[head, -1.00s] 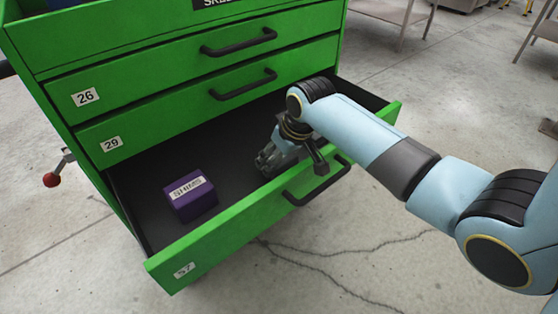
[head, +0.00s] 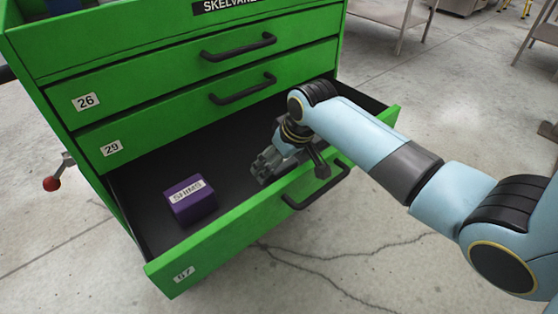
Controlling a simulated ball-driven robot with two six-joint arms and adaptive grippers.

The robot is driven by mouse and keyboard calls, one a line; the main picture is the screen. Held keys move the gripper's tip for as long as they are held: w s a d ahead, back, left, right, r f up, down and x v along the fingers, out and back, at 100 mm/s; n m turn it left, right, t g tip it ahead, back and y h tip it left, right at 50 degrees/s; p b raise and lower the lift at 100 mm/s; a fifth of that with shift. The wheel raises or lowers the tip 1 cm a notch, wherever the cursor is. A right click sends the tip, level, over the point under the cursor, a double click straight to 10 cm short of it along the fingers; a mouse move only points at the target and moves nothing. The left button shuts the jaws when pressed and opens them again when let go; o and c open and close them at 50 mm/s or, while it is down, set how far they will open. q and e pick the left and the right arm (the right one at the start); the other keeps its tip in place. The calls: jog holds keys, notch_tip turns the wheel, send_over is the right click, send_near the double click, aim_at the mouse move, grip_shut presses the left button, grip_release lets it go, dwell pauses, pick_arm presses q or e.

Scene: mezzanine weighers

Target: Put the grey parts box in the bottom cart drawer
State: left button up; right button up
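The bottom cart drawer (head: 240,222) is pulled out, with a green front and a dark inside. My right gripper (head: 265,166) reaches down into it, right of the middle, just behind the drawer front. Its grey fingers are small and partly hidden by my wrist, so I cannot tell whether they are open or shut. I cannot make out a grey parts box apart from the grey fingers. A purple box (head: 192,202) labelled SHIMS sits in the left part of the drawer, apart from the gripper. My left gripper is out of view.
The green cart's drawers 26 (head: 190,68) and 29 (head: 200,108) are shut above the open one. A red-knobbed lever (head: 52,183) sticks out at the cart's left. Dark drawer floor is clear between the purple box and my gripper. Metal tables stand behind.

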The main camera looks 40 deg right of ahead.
jog(key=p+v, duration=0.3)
jog(key=v, duration=0.8)
